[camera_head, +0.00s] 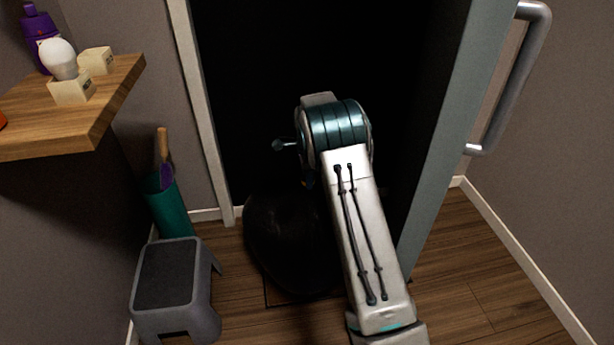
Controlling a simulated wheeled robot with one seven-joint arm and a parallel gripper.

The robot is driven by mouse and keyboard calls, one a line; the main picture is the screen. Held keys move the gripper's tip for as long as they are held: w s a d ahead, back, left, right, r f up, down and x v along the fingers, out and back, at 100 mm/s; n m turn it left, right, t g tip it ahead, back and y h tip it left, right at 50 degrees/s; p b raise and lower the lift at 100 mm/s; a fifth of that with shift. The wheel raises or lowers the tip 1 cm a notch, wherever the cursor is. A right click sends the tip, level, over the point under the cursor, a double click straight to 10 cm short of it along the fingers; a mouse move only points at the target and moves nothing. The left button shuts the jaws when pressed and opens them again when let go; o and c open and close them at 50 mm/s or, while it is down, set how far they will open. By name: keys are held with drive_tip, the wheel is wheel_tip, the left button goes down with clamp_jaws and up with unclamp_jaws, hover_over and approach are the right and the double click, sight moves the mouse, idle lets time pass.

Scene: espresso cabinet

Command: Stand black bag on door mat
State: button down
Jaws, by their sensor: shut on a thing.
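The black bag (285,242) is a bulky, dark, rounded shape in front of the dark doorway, left of my arm. My arm covers its right side. The door mat (272,296) shows only as a thin dark edge at the floor below the bag. I cannot tell whether the bag touches it. Only a small part of my gripper (309,181) shows beside the arm, at the bag's top. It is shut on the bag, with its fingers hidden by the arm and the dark.
A grey step stool (170,272) and a green bin (166,205) with a wooden-handled item stand left. A wooden shelf (70,110) holds a bulb and a purple bottle. An open door (452,130) with a metal handle stands right. Floor at lower right is clear.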

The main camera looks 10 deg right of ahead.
drive_tip(key=shift+a+f+b, duration=0.1)
drive_tip(key=shift+f+b, duration=0.6)
drive_tip(key=shift+f, duration=1.35)
drive_tip(key=c, duration=1)
unclamp_jaws()
drive_tip(key=shift+f, duration=0.15)
drive_tip(key=shift+c, duration=0.2)
